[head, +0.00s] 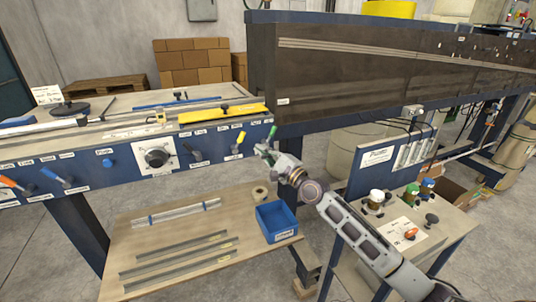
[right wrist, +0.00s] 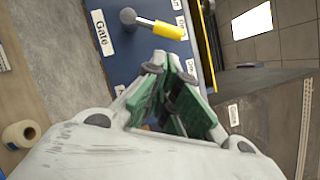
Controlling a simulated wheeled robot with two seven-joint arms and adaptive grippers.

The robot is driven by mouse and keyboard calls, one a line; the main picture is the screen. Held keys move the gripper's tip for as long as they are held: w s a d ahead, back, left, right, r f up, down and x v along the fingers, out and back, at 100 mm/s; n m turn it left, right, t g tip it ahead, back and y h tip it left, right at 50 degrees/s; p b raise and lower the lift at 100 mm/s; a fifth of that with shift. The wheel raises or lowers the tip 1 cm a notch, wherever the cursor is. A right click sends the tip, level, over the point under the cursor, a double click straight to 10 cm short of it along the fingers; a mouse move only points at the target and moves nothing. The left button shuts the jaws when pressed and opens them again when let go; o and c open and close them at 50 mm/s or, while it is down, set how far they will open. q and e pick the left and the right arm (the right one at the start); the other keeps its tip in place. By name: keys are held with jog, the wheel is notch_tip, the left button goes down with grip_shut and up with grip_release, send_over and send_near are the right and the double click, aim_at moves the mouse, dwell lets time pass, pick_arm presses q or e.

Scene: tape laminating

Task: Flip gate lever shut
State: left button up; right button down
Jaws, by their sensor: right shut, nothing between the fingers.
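The gate lever (head: 239,143) is on the blue front panel of the machine, with its yellow handle tilted upward. In the right wrist view, the gate lever (right wrist: 165,29) has a round grey knob base and a yellow grip, beside a white "Gate" label (right wrist: 101,33). My right gripper (head: 264,150) is just right of the lever in the head view, in front of the panel. In the right wrist view, my right gripper (right wrist: 170,72) has its green-padded fingers together, empty, close to the lever with a visible gap. My left gripper is out of view.
Other levers and a black dial (head: 156,157) sit left along the panel. Below is a wooden shelf (head: 180,238) with metal strips, a tape roll (head: 260,194) and a blue bin (head: 277,222). A small control stand (head: 440,238) stands at the right.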

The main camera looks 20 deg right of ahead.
aim_at(238, 140)
jog(key=x, duration=0.5)
jog(key=shift+w+a+r, duration=0.1)
jog(key=shift+w, duration=0.05)
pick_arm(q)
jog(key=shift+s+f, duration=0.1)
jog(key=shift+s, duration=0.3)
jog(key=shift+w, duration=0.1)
